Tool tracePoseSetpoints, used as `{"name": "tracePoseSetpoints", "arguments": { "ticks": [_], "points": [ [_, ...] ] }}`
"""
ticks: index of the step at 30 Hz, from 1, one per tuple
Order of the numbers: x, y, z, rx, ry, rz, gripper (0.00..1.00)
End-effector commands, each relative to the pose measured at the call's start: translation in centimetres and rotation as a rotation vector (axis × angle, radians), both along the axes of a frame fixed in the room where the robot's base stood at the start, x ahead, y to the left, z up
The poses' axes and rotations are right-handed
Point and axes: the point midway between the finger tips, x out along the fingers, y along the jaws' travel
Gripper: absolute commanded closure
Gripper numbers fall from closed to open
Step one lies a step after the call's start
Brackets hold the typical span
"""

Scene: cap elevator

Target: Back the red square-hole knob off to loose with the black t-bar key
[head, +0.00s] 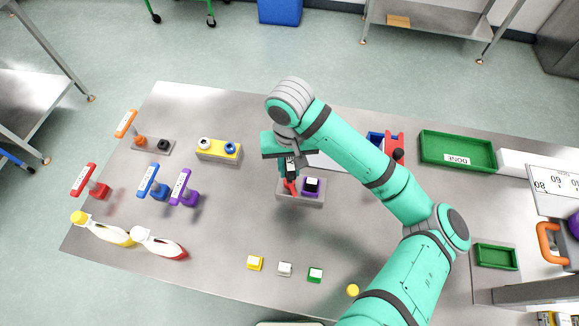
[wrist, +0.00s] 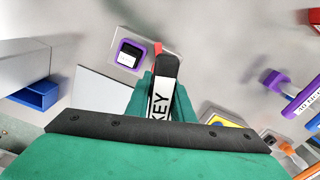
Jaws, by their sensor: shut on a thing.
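My gripper (head: 289,172) points down over the grey two-knob base (head: 315,198) near the middle of the table. It is shut on the black t-bar key (wrist: 168,68), whose white label reads "KEY" in the wrist view. The red knob (head: 291,187) shows only in part beneath the gripper and key in the head view. A sliver of red (wrist: 157,47) shows beside the key in the wrist view. The key's lower end is hidden, so I cannot tell how far it sits in the square hole.
A purple knob (head: 311,185) stands close on the right of the same base. A yellow two-knob block (head: 219,150) and red, blue and purple (head: 182,187) T-handled pieces are at left. A green tray (head: 458,150) is back right.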

Motion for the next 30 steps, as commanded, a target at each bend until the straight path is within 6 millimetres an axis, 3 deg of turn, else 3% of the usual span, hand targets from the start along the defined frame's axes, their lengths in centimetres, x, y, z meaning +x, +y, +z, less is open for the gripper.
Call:
{"name": "tracePoseSetpoints", "arguments": {
  "ticks": [30],
  "points": [
    [0.0,0.0,-1.3,0.001,0.000,0.000,1.00]
  ]
}}
